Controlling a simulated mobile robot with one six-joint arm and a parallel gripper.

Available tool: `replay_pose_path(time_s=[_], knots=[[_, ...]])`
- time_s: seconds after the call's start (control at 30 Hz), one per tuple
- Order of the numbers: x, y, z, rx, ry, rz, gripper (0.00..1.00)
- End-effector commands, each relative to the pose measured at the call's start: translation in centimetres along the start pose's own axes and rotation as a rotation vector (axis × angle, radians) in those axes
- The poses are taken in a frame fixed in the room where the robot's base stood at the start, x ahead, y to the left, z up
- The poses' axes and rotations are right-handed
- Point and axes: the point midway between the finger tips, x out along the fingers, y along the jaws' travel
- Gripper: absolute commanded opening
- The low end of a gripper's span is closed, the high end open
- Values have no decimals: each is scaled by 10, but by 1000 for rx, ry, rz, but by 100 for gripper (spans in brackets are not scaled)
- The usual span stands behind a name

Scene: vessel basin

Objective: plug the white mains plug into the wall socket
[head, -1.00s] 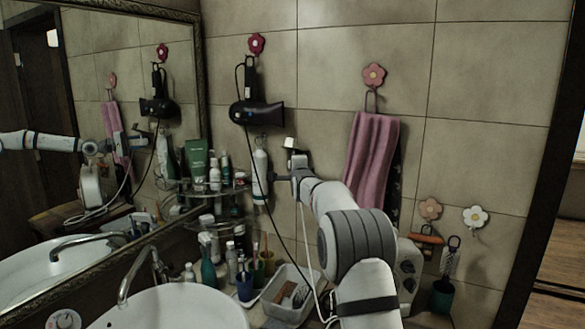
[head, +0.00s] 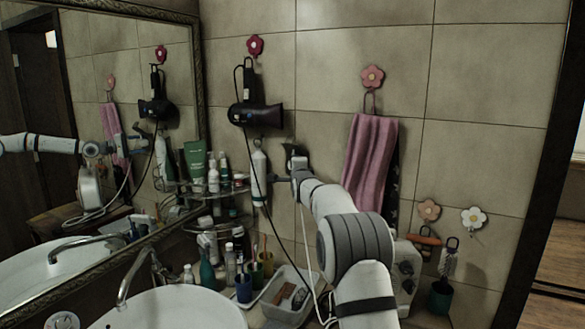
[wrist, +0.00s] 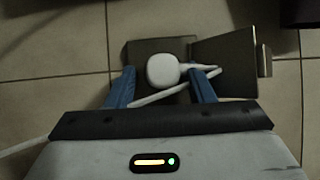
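The white plug (wrist: 163,70) shows in the wrist view with its rounded back towards me, in front of the dark wall socket plate (wrist: 143,49). How deep it sits in the socket cannot be told. The socket's hinged cover (wrist: 225,62) stands open to the right. My gripper (wrist: 162,70) has its two blue fingers on either side of the plug, with visible gaps between them and the plug's head, so it looks open. The white cable leaves the plug to the right and crosses low between the fingers. In the head view my gripper (head: 296,163) is at the wall and the plug is hidden.
A black hair dryer (head: 255,114) hangs left of the socket, its dark cable running down. A pink towel (head: 369,160) hangs to the right. Corner shelves with bottles, the washbasin (head: 170,308) and a plastic tray (head: 287,312) are below and left.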

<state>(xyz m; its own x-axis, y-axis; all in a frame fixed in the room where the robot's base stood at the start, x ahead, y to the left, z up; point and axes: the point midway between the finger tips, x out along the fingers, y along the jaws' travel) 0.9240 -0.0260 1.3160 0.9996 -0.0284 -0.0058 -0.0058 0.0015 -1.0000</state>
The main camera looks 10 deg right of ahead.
Motion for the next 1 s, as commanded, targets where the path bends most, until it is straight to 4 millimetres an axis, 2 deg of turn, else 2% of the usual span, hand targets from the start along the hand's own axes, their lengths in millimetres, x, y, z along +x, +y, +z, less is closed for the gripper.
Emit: replay_pose_path(time_s=[0.03,0.47,0.8,1.0], knots=[[0,-5,0,0,0,-9,57],[-6,-9,0,-1,-1,-17,57],[-51,-1,0,0,0,-8,57],[-71,0,0,0,0,-3,57]])
